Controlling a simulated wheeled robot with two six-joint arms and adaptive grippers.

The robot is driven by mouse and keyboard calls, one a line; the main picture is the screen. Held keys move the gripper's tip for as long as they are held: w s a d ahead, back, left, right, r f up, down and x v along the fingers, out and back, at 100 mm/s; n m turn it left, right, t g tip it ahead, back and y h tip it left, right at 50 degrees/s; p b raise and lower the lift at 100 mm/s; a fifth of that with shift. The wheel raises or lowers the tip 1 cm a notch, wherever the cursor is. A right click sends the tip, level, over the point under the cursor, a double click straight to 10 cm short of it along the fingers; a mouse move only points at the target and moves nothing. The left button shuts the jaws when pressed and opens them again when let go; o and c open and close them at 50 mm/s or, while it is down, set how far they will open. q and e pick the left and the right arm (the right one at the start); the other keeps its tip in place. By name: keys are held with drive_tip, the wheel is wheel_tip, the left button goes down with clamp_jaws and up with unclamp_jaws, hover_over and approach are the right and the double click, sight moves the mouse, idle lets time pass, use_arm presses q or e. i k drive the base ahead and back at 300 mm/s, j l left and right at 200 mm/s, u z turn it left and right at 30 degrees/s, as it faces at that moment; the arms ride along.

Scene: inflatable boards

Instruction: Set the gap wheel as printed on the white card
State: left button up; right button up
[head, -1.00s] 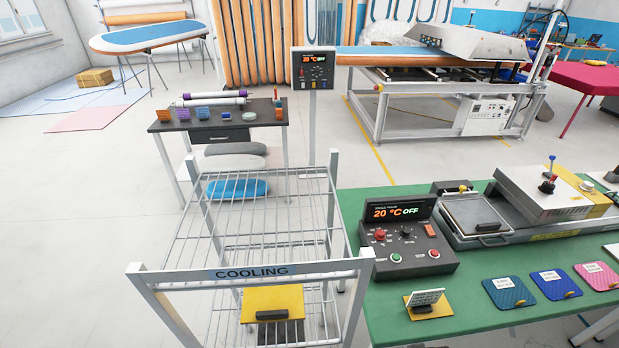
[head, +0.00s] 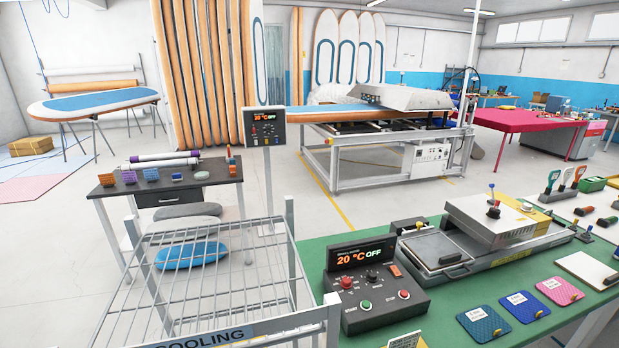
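A small white card (head: 404,341) with print on it is cut off by the bottom edge of the head view; its print is too small to read. I cannot tell which part is the gap wheel. A control box (head: 370,285) in front of the press shows "20 °C OFF" and has red and green buttons. Neither of my grippers is in view.
The wire cooling rack (head: 235,335) stands at the front left of the green table (head: 315,258). Blue, blue-violet and pink pads (head: 485,323) and a white board (head: 587,269) lie along the table's front. Several handled tools stand at the far right.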

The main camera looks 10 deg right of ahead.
sight(526, 207)
drive_tip(key=z, duration=3.15)
drive_tip(key=i+z, duration=0.1)
drive_tip(key=i, duration=4.3)
drive_tip(key=i+u, duration=0.1)
drive_tip(key=u, duration=2.05)
